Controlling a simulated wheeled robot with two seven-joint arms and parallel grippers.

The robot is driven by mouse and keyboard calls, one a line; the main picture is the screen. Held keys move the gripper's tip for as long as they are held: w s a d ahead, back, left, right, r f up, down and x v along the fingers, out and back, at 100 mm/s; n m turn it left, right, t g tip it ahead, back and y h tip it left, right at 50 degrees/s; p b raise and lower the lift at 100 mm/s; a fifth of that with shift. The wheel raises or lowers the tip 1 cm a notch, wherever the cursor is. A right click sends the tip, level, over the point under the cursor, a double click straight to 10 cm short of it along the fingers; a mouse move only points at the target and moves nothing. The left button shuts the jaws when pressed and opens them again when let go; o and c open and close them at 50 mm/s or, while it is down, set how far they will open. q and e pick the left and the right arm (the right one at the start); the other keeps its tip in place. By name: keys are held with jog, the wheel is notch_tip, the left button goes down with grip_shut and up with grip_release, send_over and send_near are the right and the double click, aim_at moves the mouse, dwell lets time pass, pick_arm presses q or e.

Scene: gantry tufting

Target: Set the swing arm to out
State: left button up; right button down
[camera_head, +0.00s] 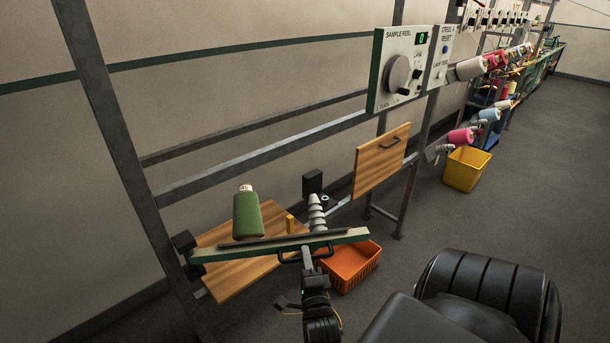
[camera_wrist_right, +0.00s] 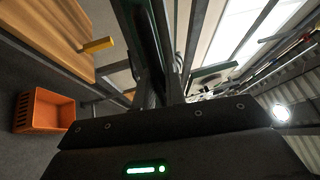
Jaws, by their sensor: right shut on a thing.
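The swing arm (camera_head: 220,251) is a long green-edged bar with a dark strip on top. Its left end meets black hinge blocks on the grey frame post, and it reaches right across the front of the wooden shelf. A black bow handle (camera_head: 289,260) is on its front side near the right part. My right gripper (camera_head: 306,260) comes up from below and is shut on this handle. In the right wrist view dark gripper parts (camera_wrist_right: 150,75) fill the middle, and the grip itself is hard to make out. My left gripper is not in view.
An orange basket (camera_head: 348,266) sits on the floor to the right. A wooden door panel (camera_head: 378,163) and sample reel panel (camera_head: 403,70) are above.

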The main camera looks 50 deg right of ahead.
jog(key=c, duration=1.5)
grip_release()
jog(key=shift+c, duration=0.2)
jog(key=b+v, duration=0.3)
jog(key=v, duration=0.4)
jog(key=shift+s+a, duration=0.2)
